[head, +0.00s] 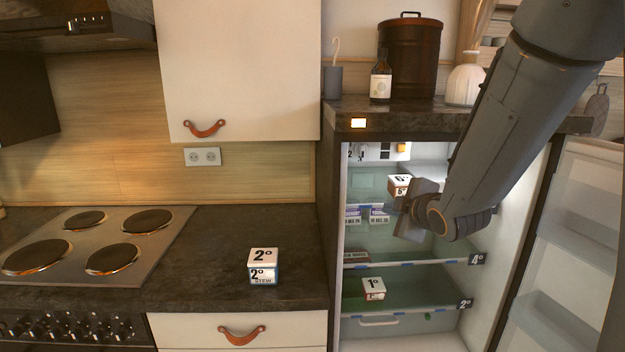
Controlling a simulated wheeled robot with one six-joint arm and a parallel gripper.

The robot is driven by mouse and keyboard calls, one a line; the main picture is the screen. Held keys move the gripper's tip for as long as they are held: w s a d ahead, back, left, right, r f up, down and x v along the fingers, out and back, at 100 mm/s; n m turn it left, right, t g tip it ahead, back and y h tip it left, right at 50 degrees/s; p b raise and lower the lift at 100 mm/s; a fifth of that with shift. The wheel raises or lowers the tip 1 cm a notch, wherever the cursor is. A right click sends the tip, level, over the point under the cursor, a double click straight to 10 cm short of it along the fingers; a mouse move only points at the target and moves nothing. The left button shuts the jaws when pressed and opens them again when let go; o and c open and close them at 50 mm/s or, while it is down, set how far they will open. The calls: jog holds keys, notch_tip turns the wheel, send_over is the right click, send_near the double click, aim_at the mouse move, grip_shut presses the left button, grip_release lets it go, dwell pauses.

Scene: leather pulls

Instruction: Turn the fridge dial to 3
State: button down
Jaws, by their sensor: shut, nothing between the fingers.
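The fridge (344,240) stands open at the right, with its door (575,255) swung out to the right. A pale control panel (372,152) sits at the top inside. A small "2" mark and what looks like the dial (362,151) show at its left; the exact setting is too small to tell. My gripper (408,218) is inside the fridge opening, below and to the right of the panel and apart from the dial. It is shut and empty. My forearm covers the upper right of the interior.
A box marked 5° or 6° (399,186) and blister-like packs (366,215) are close to my gripper. A 1° box (374,289) is on a lower shelf. A 2° box (263,265) is on the counter (205,260). A bottle and canister (410,55) stand above the fridge.

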jog(key=s+a+f+m+g, duration=0.1)
jog(key=s+f+m+g, duration=0.3)
jog(key=s, duration=0.4)
jog(key=s+a+f+m+g+h, duration=0.1)
jog(key=s+f+m+g, duration=0.2)
jog(key=s, duration=0.6)
jog(key=s+a+f+m+g, duration=0.1)
jog(key=s+f+m+g, duration=0.3)
jog(key=s, duration=0.5)
notch_tip(320, 180, down, 2)
jog(key=m, duration=0.3)
jog(key=shift+f+m+g+h, duration=0.15)
jog(key=shift+m+g+h, duration=0.15)
jog(key=shift+h, duration=0.1)
jog(key=shift+a, duration=0.1)
